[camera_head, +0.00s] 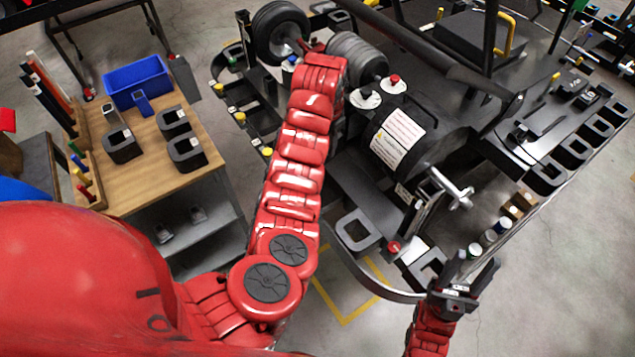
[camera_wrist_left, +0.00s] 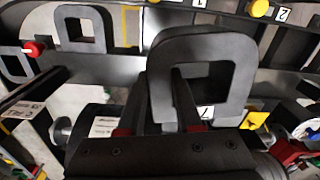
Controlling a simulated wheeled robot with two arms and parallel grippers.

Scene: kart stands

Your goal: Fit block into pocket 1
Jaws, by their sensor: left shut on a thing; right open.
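A dark grey block (camera_wrist_left: 156,55) with a square opening is held in my left gripper (camera_wrist_left: 163,78), whose fingers close on one side wall of it in the left wrist view. The block is tilted and close to the camera, in front of a dark rack with number tags. A tag (camera_wrist_left: 205,112) shows at the lower part of the block's opening; I cannot tell whether it reads 1 or 7. Pocket 1 is not clearly made out. In the head view the left gripper is hidden beyond my red arm. My right gripper (camera_head: 458,290) is open and empty at lower right.
Another grey block (camera_wrist_left: 68,27) stands at upper left in the wrist view, near a red knob (camera_wrist_left: 33,48). A wooden table (camera_head: 150,165) carries several dark blocks and a blue bin (camera_head: 137,75). Wheels (camera_head: 277,30) and a black tank (camera_head: 425,150) crowd the arm.

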